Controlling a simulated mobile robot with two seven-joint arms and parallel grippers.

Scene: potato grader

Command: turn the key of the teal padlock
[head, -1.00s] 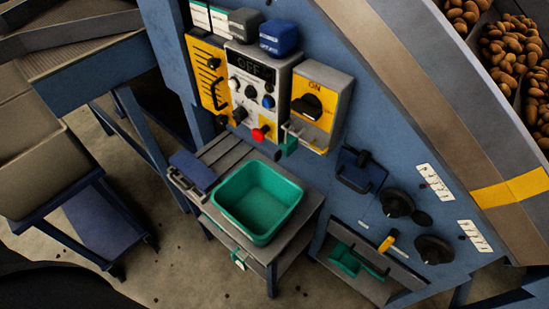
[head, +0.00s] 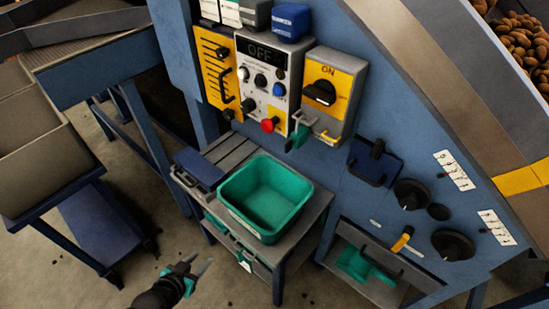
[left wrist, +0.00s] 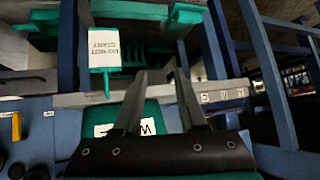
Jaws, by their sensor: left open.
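The teal padlock (head: 298,137) hangs at the lower left of the yellow-faced isolator switch (head: 328,86), whose label reads ON. Its key is too small to make out in the head view. My left gripper (head: 199,262) is low at the bottom of the head view, left of the bench front and well below the padlock. It is open and empty. In the left wrist view its two fingers (left wrist: 160,76) stand apart with nothing held between them. My right gripper is not in view.
A teal bin (head: 262,222) stands on the grey bench, right of a dark blue box (head: 198,168). A white tag (head: 243,262) hangs at the bench front; a white tag also shows in the left wrist view (left wrist: 118,48). Black knobs (head: 411,195) stick out of the panel at right.

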